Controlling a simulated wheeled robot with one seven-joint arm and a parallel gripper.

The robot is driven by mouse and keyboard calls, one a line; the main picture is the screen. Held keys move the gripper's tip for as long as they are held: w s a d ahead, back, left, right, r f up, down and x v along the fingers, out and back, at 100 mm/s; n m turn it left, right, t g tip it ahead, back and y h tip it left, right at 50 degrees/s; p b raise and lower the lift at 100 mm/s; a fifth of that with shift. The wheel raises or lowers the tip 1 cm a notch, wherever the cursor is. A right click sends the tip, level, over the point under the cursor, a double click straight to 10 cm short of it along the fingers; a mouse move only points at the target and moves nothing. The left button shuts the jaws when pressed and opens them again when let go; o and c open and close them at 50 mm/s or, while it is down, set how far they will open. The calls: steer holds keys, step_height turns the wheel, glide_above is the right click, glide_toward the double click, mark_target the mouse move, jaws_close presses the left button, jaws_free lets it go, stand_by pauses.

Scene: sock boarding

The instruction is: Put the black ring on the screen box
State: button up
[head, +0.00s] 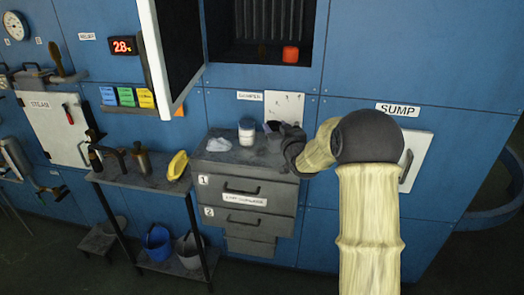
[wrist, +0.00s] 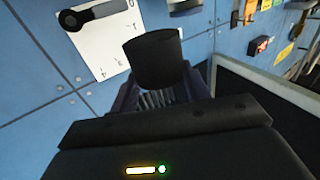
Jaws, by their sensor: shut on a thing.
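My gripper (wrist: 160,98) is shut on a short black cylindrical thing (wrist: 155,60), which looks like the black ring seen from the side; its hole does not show. In the head view my gripper (head: 276,129) is over the right part of the grey drawer unit's top, in front of a white marked plate (head: 285,103). The held ring is small and dark there. An open recessed box (head: 225,48) with vertical bars at its back is up in the wall, above my gripper; it may be the screen box, but its label is not readable.
A white-lidded jar (head: 246,131) and a pale crumpled cloth (head: 217,144) stand on the drawer unit. An orange-red item (head: 290,54) sits in the recess. The recess's open door (head: 176,55) juts out at its left. A side table (head: 140,178) holds bottles and a yellow thing.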

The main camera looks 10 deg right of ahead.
step_height(320, 180, down, 5)
steer(key=shift+w+r+p, duration=0.1)
steer(key=shift+p, duration=0.2)
steer(key=shift+d+f, duration=0.15)
steer(key=shift+f, duration=0.1)
steer(key=shift+f+p, duration=0.3)
steer(key=shift+f, duration=1.55)
steer(key=shift+f, duration=0.1)
steer(key=o, duration=1)
